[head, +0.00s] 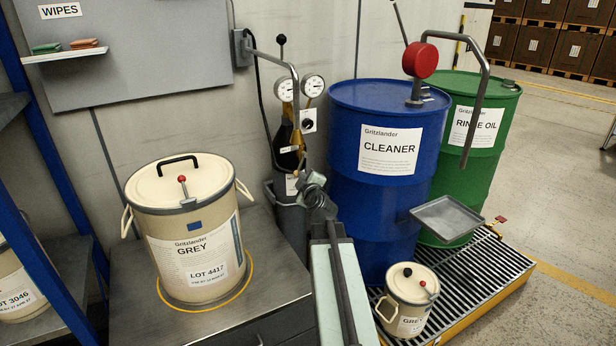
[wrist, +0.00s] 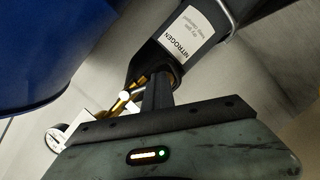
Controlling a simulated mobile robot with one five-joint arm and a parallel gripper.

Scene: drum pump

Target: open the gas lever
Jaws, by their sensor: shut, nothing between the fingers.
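A dark nitrogen cylinder (head: 291,205) stands behind the grey bench, beside the blue drum. Its label (wrist: 188,42) reads NITROGEN in the wrist view, where the bottle appears tilted. Brass valve parts (wrist: 128,102) and a round gauge (wrist: 55,138) show there. In the head view, two white gauges (head: 312,86) sit above the cylinder, near a thin upright rod with a black knob (head: 282,40). I cannot tell for sure which part is the gas lever. My gripper (head: 314,182) is shut and empty, in front of the cylinder; its dark fingers (wrist: 158,88) overlap the bottle's shoulder in the wrist view.
A blue CLEANER drum (head: 375,190) with a red pump head (head: 420,60) stands right of my arm, and a green drum (head: 478,165) behind it. A cream GREY pail (head: 185,235) stands on the bench at left. A bent grey pipe (head: 292,72) hangs near the gauges.

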